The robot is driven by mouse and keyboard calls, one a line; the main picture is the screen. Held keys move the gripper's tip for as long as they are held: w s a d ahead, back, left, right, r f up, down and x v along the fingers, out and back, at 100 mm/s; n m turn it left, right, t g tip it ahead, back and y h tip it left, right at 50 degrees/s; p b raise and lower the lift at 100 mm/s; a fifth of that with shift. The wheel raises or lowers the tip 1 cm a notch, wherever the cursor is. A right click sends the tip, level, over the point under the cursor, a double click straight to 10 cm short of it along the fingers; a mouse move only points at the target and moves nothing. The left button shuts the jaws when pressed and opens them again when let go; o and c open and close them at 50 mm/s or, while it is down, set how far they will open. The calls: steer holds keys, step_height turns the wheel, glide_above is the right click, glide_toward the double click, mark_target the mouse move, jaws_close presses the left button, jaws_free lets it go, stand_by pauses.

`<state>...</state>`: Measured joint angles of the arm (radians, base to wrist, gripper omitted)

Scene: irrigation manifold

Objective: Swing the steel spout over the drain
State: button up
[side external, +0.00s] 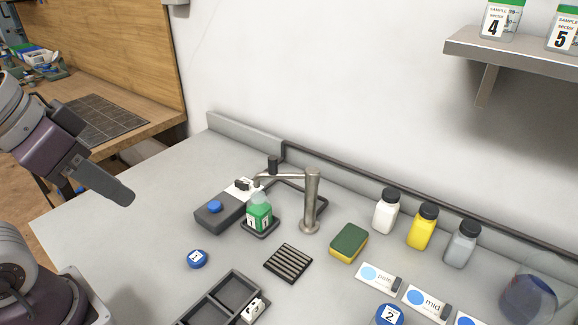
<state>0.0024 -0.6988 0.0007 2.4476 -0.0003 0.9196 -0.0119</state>
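The steel spout (285,177) is a horizontal pipe on top of an upright steel post (311,205) in the middle of the counter. The spout points left, and its end is above or close to the white top of a grey box. The drain (288,263), a dark slatted square grate, lies flat in front of the post, and the spout is not over it. My gripper (122,196) is at the left, raised and well apart from the spout. It shows side-on, so I cannot tell whether it is open or shut.
A green-labelled bottle (259,214) stands on a small dark tray below the spout. The grey box (218,212) has a blue button. A sponge (348,243) and white, yellow (422,227) and grey bottles stand right. A divided tray (208,308) is in front. The counter's left is clear.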

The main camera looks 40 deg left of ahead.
steer(key=o, duration=0.3)
steer(key=shift+n+g, duration=0.4)
steer(key=shift+g, duration=0.4)
steer(key=w+r, duration=0.1)
steer(key=w, duration=0.2)
steer(key=w+r, duration=0.1)
steer(key=w, duration=0.2)
steer(key=w+r, duration=0.2)
steer(key=w, duration=0.1)
steer(key=shift+w+d, duration=0.15)
steer(key=n+g, duration=0.2)
steer(key=g, duration=0.2)
glide_above(272, 157)
step_height(272, 157, down, 9)
steer(key=shift+d+r, duration=0.15)
steer(key=shift+r, duration=0.05)
step_height(272, 157, down, 7)
steer(key=shift+r, duration=0.2)
steer(key=shift+f, duration=0.25)
jaws_close()
steer(key=shift+r, duration=0.1)
